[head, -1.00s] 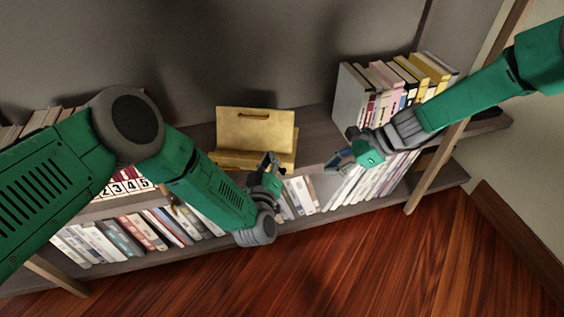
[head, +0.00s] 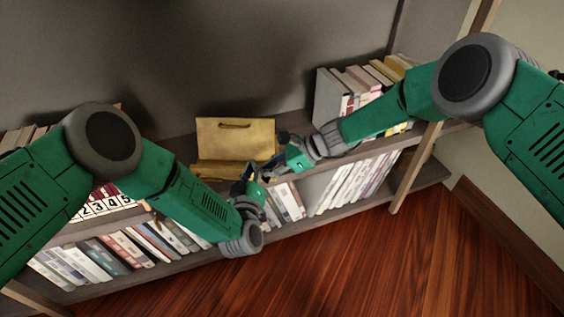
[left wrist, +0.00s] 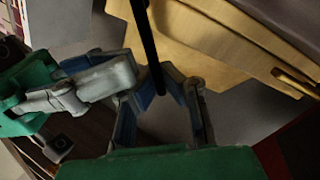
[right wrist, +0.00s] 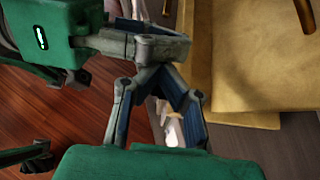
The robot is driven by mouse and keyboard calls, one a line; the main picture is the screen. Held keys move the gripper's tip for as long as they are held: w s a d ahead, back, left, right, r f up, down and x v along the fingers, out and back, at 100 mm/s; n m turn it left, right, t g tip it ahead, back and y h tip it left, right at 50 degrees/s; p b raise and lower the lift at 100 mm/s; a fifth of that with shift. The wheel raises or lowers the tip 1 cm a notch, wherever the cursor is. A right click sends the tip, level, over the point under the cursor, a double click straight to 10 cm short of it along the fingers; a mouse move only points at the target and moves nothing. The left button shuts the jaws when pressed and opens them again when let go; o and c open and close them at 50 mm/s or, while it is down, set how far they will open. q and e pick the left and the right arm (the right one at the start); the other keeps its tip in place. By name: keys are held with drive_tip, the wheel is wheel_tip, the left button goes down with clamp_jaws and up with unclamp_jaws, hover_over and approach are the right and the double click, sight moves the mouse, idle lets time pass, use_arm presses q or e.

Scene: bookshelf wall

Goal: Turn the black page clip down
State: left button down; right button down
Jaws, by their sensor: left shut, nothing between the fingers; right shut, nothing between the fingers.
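A tan book stand (head: 232,135) stands on the shelf top in the head view. A black rod-like piece, likely the black page clip (left wrist: 147,40), shows in the left wrist view, running down to the left fingertips. I cannot tell whether they touch. My left gripper (head: 252,176) is shut and empty at the stand's front right corner. My right gripper (head: 277,163) is shut and empty just right of it. The two grippers nearly meet, and they hide part of the stand's lower right.
Books (head: 345,92) stand on the shelf top at the right. More books (head: 350,187) fill the lower shelf. Number blocks (head: 103,207) sit at the left under my left arm. The wood floor (head: 330,260) in front is clear.

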use_arm(q)
drive_tip(key=shift+s+f, duration=0.1)
drive_tip(key=shift+f, duration=0.05)
use_arm(e)
drive_tip(key=shift+a+f, duration=0.3)
drive_tip(key=shift+a, duration=0.1)
drive_tip(key=shift+a+f, duration=0.15)
drive_tip(key=shift+a, duration=0.2)
drive_tip(key=shift+a+f, duration=0.1)
